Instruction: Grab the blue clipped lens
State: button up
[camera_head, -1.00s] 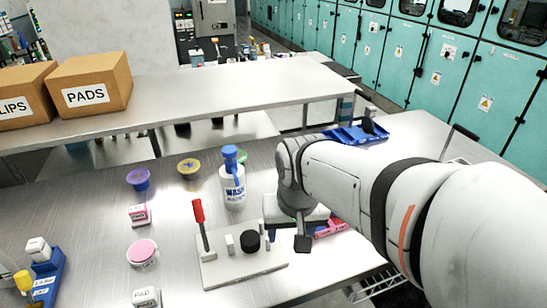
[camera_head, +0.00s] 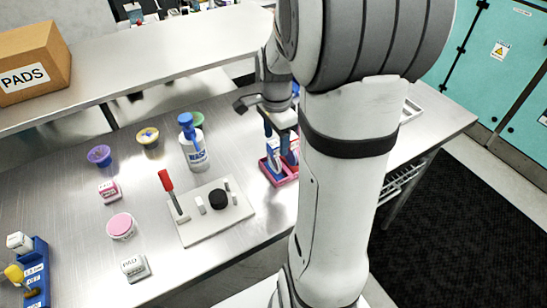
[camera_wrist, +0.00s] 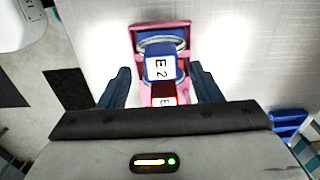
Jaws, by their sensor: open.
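The blue clipped lens (camera_wrist: 160,62), with a white "E 2" label, sits in a pink tray (camera_wrist: 187,32) in the wrist view. A dark red clipped piece (camera_wrist: 164,91) with a partly hidden label is beside it, nearer my gripper. My gripper (camera_wrist: 160,70) is open, with one dark finger on each side of the lens and visible gaps between. I cannot tell how far above it the fingertips are. In the head view the pink tray (camera_head: 287,179) lies below my gripper, and my arm partly covers it.
A white bottle with a blue cap (camera_head: 194,150) stands left of the tray. A pale board (camera_head: 203,228) with a red-handled lever and black knob lies in front. Cups and labelled blocks are farther left. A blue bin (camera_wrist: 288,122) shows at the wrist view's right.

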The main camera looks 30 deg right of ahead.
aim_at(275, 143)
notch_tip(275, 143, down, 3)
jog(key=shift+w+f, duration=0.1)
grip_shut()
dwell(0.7)
